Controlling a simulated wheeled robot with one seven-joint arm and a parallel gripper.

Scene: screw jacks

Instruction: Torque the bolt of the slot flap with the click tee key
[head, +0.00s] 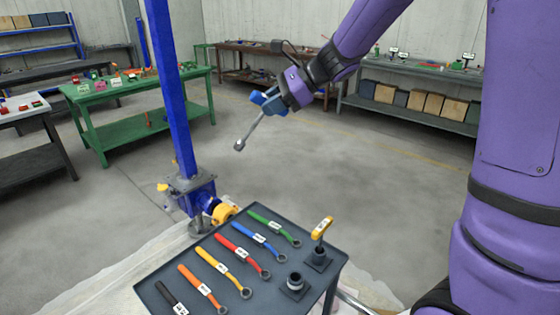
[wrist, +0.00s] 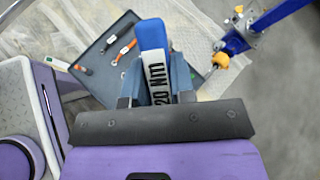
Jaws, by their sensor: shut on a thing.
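My gripper (head: 268,100) is raised above the floor, right of the blue column, and is shut on a blue-handled key. The blue handle shows in the wrist view (wrist: 153,55) with a "20 Nm" label, between my fingers. The key's grey shaft (head: 250,130) slants down left to a wider end, clear of everything. The blue screw jack (head: 195,195) has a yellow collar (head: 222,213) at its lower right and a yellow knob (head: 163,187) at its left. I cannot make out the slot flap or its bolt.
A dark tray table (head: 190,250) holds several coloured ring wrenches, a yellow tee key (head: 322,228) upright in a holder, and an empty-looking holder (head: 294,283). A green bench (head: 140,115) and shelves stand behind. The floor between is clear.

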